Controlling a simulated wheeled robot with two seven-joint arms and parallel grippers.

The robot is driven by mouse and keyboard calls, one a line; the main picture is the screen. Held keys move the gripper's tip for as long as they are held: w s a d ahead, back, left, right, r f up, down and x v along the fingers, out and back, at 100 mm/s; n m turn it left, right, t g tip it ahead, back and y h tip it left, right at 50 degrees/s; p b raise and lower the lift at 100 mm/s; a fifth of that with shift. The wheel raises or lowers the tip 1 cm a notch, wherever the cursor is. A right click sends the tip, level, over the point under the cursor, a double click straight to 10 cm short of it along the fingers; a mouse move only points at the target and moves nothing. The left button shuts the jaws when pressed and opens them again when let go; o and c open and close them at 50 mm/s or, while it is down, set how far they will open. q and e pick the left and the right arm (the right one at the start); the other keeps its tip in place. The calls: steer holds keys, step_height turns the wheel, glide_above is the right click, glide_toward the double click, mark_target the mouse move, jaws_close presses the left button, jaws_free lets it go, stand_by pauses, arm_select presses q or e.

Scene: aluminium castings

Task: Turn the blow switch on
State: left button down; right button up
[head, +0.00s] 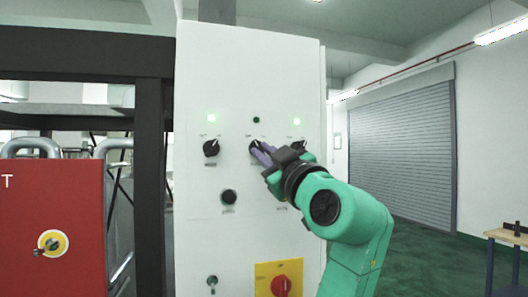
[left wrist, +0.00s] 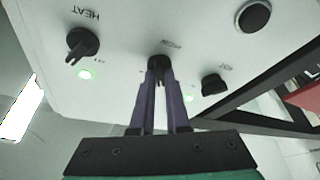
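The white panel (head: 240,60) carries a row of three black rotary switches. The middle switch (head: 254,146), which I take as the blow switch, has a dark lamp (head: 256,120) above it; its label is too small to read. My left gripper (head: 258,152) reaches in from the lower right. In the left wrist view, its two purple fingers (left wrist: 159,72) are close together on either side of the handle of the middle switch (left wrist: 158,65). The fingers partly cover that handle, so its angle is hard to tell. My right gripper is not in view.
The left switch (head: 211,148) and right switch (head: 298,147), marked HEAT in the wrist view, have green-lit lamps. Below are a round black knob (head: 229,197), a small switch (head: 212,282) and a red knob (head: 281,286) on a yellow plate. A red cabinet (head: 50,200) stands left.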

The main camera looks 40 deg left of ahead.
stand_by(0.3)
arm_select(q)
steer(key=m+t+h+b, duration=0.1)
steer(key=m+t, duration=0.1)
steer(key=m, duration=0.2)
steer(key=m+t+h+b, duration=0.1)
steer(key=m+t+b, duration=0.1)
steer(key=m, duration=0.2)
steer(key=m+t+b, duration=0.1)
steer(key=m, duration=0.3)
steer(key=shift+s+a+t+h+b, duration=0.15)
steer(key=shift+s+t+h+b, duration=0.25)
steer(key=shift+s+a+r+m+t+h, duration=0.1)
steer(key=shift+m+t+h, duration=0.35)
steer(key=shift+m, duration=0.9)
steer(key=shift+r+m+t+h, duration=0.1)
steer(key=shift+m+t+h, duration=0.3)
steer(key=shift+m, duration=0.95)
steer(key=shift+h, duration=0.25)
